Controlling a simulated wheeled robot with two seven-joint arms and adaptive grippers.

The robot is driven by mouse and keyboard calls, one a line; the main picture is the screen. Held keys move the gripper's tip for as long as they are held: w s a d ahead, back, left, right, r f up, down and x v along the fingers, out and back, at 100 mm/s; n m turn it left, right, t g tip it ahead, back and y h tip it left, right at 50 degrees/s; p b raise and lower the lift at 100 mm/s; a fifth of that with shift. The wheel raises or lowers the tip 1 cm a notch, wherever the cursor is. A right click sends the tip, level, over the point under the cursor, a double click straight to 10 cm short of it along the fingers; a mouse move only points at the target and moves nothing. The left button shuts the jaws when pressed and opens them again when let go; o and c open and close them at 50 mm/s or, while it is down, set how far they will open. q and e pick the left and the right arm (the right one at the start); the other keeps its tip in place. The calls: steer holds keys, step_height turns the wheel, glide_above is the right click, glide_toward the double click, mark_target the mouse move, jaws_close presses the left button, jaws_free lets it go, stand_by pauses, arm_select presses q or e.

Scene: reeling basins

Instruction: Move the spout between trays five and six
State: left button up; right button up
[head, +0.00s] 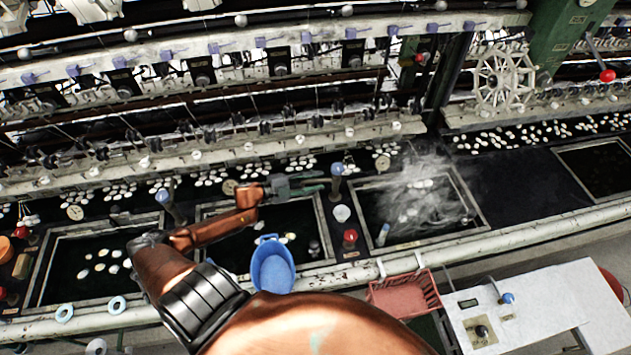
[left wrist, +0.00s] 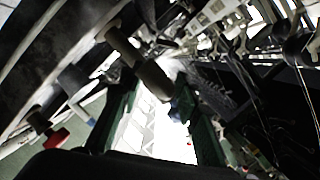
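A spout with a blue knob (head: 337,170) stands upright on the dark strip between the middle basin (head: 321,215) and the steaming basin (head: 470,190). A similar blue-topped spout (head: 162,197) stands further left, by the left basin (head: 40,280). My left gripper (head: 318,183) points right, just left of the first spout, with its green fingers apart. In the left wrist view the fingers (left wrist: 160,130) are spread, with a pale cylinder (left wrist: 152,80) and a blue piece (left wrist: 183,103) near the tips; contact cannot be told. I see no tray numbers. My right gripper is out of view.
A blue bucket (head: 272,268) and a red basket (head: 405,294) hang at the front rail. A red-topped item (head: 350,238) and a white cup (head: 341,213) stand near the spout. The reeling machine (head: 220,150) runs along the back. A white table (head: 560,300) is at right.

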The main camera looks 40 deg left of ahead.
arm_select(q)
steer(key=v, duration=1.2)
